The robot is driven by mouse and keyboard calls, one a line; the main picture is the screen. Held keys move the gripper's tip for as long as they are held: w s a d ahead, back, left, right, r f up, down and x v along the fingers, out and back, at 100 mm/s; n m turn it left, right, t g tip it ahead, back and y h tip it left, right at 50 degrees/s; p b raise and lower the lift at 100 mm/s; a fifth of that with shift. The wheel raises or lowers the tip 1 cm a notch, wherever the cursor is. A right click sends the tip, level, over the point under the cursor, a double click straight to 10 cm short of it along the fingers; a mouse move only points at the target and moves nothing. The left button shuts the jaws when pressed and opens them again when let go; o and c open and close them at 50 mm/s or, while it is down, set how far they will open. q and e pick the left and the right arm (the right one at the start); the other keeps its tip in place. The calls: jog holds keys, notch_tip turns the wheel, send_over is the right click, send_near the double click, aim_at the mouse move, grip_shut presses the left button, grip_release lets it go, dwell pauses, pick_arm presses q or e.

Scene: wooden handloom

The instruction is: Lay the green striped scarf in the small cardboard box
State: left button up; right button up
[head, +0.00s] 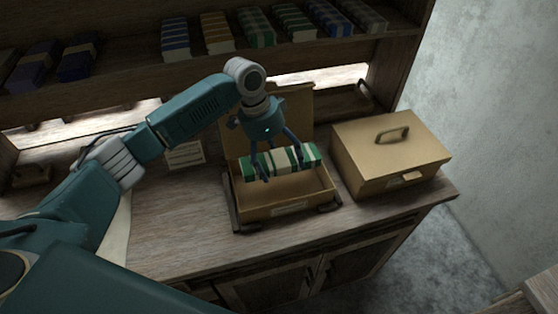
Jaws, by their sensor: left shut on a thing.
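The green striped scarf (307,156) is a folded bundle with green and cream bands. My left gripper (277,172) comes down from above and is shut on the scarf near its middle. The scarf is over the small cardboard box (287,207), which stands open on the counter with its lid raised at the back. I cannot tell whether the scarf touches the inside of the box. My right gripper is not in view.
A larger closed box with a handle (378,160) stands close on the right. A small card (185,154) is at the left of the open box. Several folded scarves lie on the shelf above (130,75). The counter (172,225) is clear at the front left.

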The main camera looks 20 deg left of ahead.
aim_at(268, 162)
pick_arm(q)
jog(key=f+b, duration=0.3)
jog(key=shift+s, duration=0.25)
jog(key=shift+f, duration=0.25)
jog(key=shift+w+f+b, duration=0.15)
jog(key=shift+f+b, duration=0.7)
jog(key=shift+f, duration=2.7)
jog(key=o, duration=1.2)
jog(key=v, duration=1.2)
